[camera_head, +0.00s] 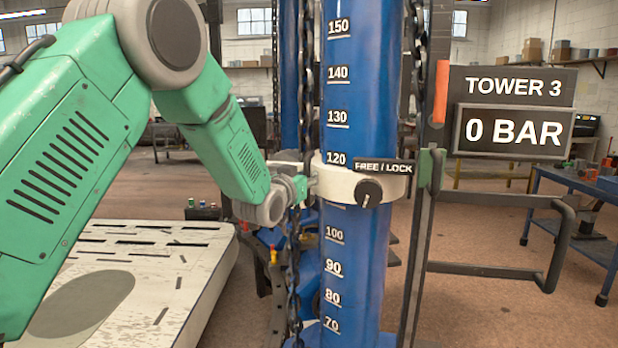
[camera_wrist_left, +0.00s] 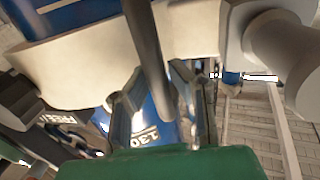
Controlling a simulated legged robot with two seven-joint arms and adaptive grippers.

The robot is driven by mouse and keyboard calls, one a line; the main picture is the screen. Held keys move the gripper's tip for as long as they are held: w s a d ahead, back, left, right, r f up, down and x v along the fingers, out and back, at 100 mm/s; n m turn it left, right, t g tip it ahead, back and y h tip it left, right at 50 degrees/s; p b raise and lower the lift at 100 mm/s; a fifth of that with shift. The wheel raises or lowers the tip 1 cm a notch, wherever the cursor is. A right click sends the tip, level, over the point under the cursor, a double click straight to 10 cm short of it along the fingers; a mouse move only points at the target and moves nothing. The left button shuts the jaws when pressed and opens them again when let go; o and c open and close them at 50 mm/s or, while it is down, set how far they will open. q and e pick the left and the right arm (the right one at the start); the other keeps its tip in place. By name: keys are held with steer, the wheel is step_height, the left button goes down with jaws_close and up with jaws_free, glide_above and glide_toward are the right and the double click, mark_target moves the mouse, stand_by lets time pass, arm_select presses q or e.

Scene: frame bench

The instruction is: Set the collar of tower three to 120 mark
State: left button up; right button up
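The blue tower (camera_head: 350,95) stands upright with white marks from 150 down to 70. The cream collar (camera_head: 335,184) rings it just below the 120 mark and covers the 110 mark. A dark knob (camera_head: 369,192) is on its front under a FREE / LOCK label (camera_head: 384,167); I cannot tell which setting it is on. My right gripper is out of view.
A sign (camera_head: 514,108) reads TOWER 3 and 0 BAR. Dark chains (camera_head: 306,70) hang close to the tower's left. A dark upright (camera_head: 425,230) and bent rail (camera_head: 490,269) stand to the right. A pale slotted bench (camera_head: 150,270) lies at lower left.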

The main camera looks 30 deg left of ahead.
arm_select(q)
steer(key=shift+s, duration=0.1)
steer(key=s+d, duration=0.1)
steer(key=s, duration=1)
steer(key=shift+s+d, duration=0.25)
steer(key=shift+s, duration=0.15)
